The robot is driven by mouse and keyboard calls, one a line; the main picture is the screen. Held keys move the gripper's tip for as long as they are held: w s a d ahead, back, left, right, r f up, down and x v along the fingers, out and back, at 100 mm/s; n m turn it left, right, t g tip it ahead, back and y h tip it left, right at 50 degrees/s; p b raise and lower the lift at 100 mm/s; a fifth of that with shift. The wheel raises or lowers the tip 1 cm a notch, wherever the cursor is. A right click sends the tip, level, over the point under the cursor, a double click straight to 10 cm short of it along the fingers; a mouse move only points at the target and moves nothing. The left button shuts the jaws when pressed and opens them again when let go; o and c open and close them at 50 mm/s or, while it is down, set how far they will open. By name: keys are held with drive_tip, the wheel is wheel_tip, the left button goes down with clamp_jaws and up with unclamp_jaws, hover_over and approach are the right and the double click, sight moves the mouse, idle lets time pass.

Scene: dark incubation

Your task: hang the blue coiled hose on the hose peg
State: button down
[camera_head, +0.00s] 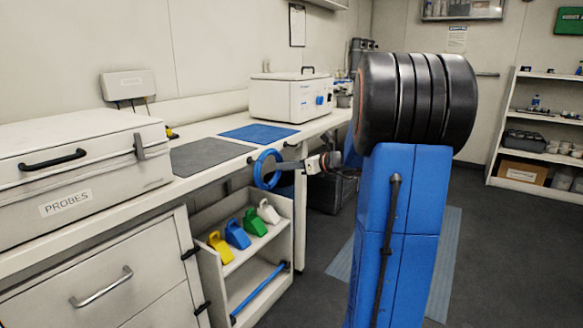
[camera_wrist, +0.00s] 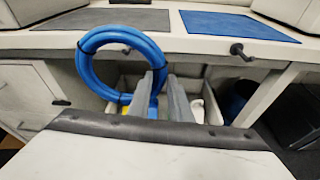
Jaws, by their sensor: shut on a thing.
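The blue coiled hose is a ring bound with dark ties, seen in the head view (camera_head: 257,170) and in the wrist view (camera_wrist: 112,34). My gripper (camera_head: 288,166) is shut on the hose at its lower right side in the wrist view (camera_wrist: 160,84). It holds the ring upright in front of the bench edge. A dark peg (camera_wrist: 238,50) sticks out of the bench's front edge to the right of the ring. Another dark peg (camera_wrist: 127,50) shows through the ring's opening. I cannot tell which is the hose peg, or whether the hose touches one.
The bench carries a grey mat (camera_head: 205,156), a blue mat (camera_head: 258,132), a white bath (camera_head: 289,98) and a PROBES case (camera_head: 70,165). Below the hose, a pale caddy (camera_head: 285,236) holds yellow, blue, green and white pieces. Open floor lies to the right.

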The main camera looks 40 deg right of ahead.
drive_tip(key=f+x, duration=0.1)
drive_tip(key=x, duration=0.5)
idle(0.8)
drive_tip(key=shift+w+d+f, duration=0.1)
drive_tip(key=c, duration=1.5)
unclamp_jaws()
drive_tip(key=shift+c, duration=0.2)
drive_tip(key=v, duration=1.7)
